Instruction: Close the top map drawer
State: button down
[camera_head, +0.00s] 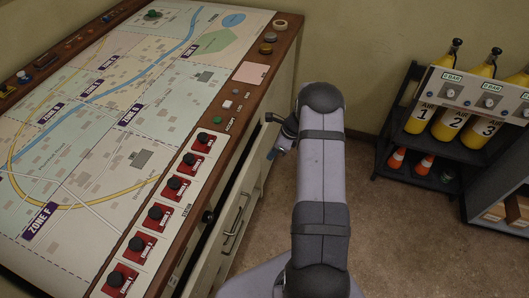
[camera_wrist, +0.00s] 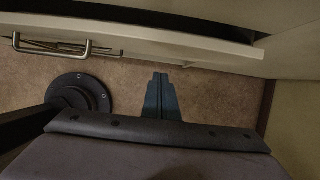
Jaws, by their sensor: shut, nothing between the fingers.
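The top map drawer (camera_head: 232,212) is pulled partly out from under the map console (camera_head: 150,100), with a dark gap behind its pale front. Its metal handle (camera_head: 236,224) shows on the front. In the wrist view the drawer front (camera_wrist: 190,44) crosses the top of the picture, with its handle (camera_wrist: 60,46) at the left and the dark drawer opening behind it. My gripper (camera_wrist: 160,76) is shut and empty, its blue fingers outside the drawer front and right of the handle. In the head view my gripper (camera_head: 270,153) is partly hidden by my arm near the drawer's far end.
Red switch blocks (camera_head: 155,217) line the console's near edge. Yellow air cylinders (camera_head: 448,122) stand on a dark rack at the right, with orange cones (camera_head: 397,158) on its lower shelf. Carpeted floor (camera_head: 375,230) lies open between the console and the rack.

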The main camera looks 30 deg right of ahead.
jog(key=b+v, duration=0.1)
jog(key=v, duration=0.8)
jog(key=s+a+b, duration=0.8)
jog(key=b, duration=0.3)
jog(key=w+a+f, duration=0.5)
jog(key=f, duration=0.4)
jog(key=shift+w+b, duration=0.35)
jog(key=shift+w, duration=0.05)
